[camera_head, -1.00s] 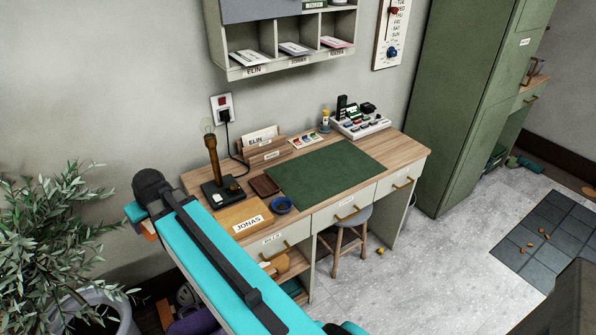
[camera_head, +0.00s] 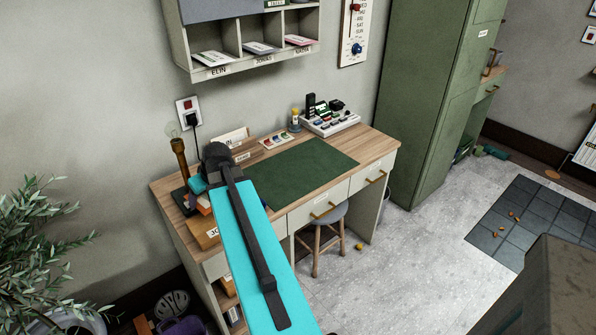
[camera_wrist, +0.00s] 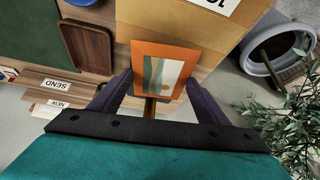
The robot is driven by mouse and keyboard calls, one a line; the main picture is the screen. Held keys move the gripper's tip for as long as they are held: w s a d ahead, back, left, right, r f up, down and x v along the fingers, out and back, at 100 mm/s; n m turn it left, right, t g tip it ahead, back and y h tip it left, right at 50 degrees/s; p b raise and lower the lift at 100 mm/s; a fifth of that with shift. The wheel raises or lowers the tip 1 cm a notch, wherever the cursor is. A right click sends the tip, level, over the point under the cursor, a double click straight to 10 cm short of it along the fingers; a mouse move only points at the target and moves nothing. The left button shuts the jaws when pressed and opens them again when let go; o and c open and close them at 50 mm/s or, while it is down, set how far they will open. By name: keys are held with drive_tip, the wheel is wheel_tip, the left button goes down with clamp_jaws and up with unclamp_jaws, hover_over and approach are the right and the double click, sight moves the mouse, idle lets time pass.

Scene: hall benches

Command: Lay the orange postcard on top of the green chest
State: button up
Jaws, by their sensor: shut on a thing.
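The orange postcard (camera_wrist: 163,68) has a pale picture on its face. In the wrist view my gripper (camera_wrist: 158,88) is shut on its lower part, with one dark finger at each side. The card is above the left end of the desk, near the large tan envelope (camera_wrist: 190,40); I cannot tell the height. In the head view my arm hides most of the gripper. I see no low green chest; a tall green cabinet (camera_head: 425,110) stands to the right of the desk.
The wooden desk (camera_head: 372,146) bears a green mat (camera_head: 305,172), a lamp (camera_head: 180,155) and a letter holder (camera_head: 240,150). A brown tray (camera_wrist: 87,45) lies beside the envelope. A plant (camera_head: 40,245) stands at left.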

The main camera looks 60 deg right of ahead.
drive_tip(key=shift+m, duration=0.4)
drive_tip(key=s+d, duration=0.3)
drive_tip(key=d, duration=0.1)
drive_tip(key=s+d+b, duration=0.1)
drive_tip(key=s+d, duration=0.3)
drive_tip(key=d, duration=0.1)
drive_tip(key=s+d, duration=0.4)
drive_tip(key=shift+s+d+f, duration=0.1)
drive_tip(key=shift+d+f, duration=0.05)
drive_tip(key=shift+d, duration=0.25)
drive_tip(key=s+d+b, duration=0.1)
drive_tip(key=s+d, duration=0.4)
drive_tip(key=s, duration=0.3)
drive_tip(key=s+d+b, duration=0.1)
drive_tip(key=s+d, duration=0.5)
drive_tip(key=s, duration=0.2)
drive_tip(key=shift+s+m+h, duration=0.2)
drive_tip(key=shift+m+h, duration=0.2)
drive_tip(key=shift+w+d, duration=0.1)
drive_tip(key=p, duration=0.3)
hover_over(296, 173)
drive_tip(key=s, duration=0.2)
drive_tip(key=shift+s+a+f, duration=0.15)
drive_tip(key=shift+a+f, duration=0.3)
drive_tip(key=shift+f, duration=0.2)
drive_tip(key=shift+f+p, duration=0.65)
drive_tip(key=shift+f, duration=1.1)
